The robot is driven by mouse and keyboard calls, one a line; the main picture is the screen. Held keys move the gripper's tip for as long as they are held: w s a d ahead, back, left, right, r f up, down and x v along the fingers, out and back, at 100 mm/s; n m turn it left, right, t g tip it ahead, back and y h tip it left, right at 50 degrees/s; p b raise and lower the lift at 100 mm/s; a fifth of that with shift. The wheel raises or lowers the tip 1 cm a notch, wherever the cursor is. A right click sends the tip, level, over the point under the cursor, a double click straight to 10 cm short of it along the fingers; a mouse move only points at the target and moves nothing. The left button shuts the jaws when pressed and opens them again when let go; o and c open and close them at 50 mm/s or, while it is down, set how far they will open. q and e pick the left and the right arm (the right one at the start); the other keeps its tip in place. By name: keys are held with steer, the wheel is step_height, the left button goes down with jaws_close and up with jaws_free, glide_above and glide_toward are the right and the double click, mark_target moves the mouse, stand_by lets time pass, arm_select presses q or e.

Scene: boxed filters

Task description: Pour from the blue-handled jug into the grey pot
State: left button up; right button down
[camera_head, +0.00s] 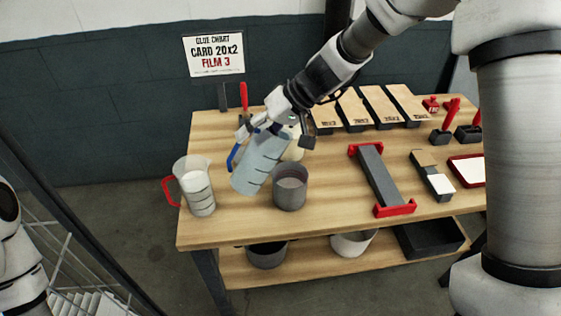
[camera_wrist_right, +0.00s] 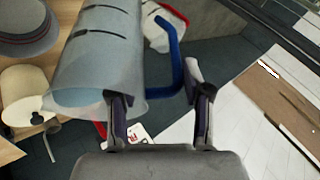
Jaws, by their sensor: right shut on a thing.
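The blue-handled jug (camera_head: 258,164) is pale, see-through and marked with dark lines. It hangs above the table, tilted, with its upper end leaning right. Its blue handle (camera_head: 233,157) is on the left side; the handle also shows in the right wrist view (camera_wrist_right: 170,55) beside the jug body (camera_wrist_right: 98,55). My right gripper (camera_head: 258,126) is shut on the jug at its upper end. The grey pot (camera_head: 290,196) stands upright on the table just right of the jug, with a greyish surface inside. No stream shows between them. My left gripper is out of view.
A red-handled jug (camera_head: 198,190) with white contents stands close on the left. A cream container (camera_head: 294,150) is partly hidden behind the jug. A grey bar with red ends (camera_head: 379,178) lies to the right. A sign (camera_head: 214,56) stands behind.

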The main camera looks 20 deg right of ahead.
steer(key=shift+d+y+b, duration=0.25)
steer(key=shift+y+b, duration=0.35)
steer(key=shift+b, duration=0.2)
steer(key=shift+w+d+f+y+b, duration=0.1)
steer(key=shift+d+f+y+b, duration=0.45)
steer(key=shift+b, duration=1.5)
stand_by(5.2)
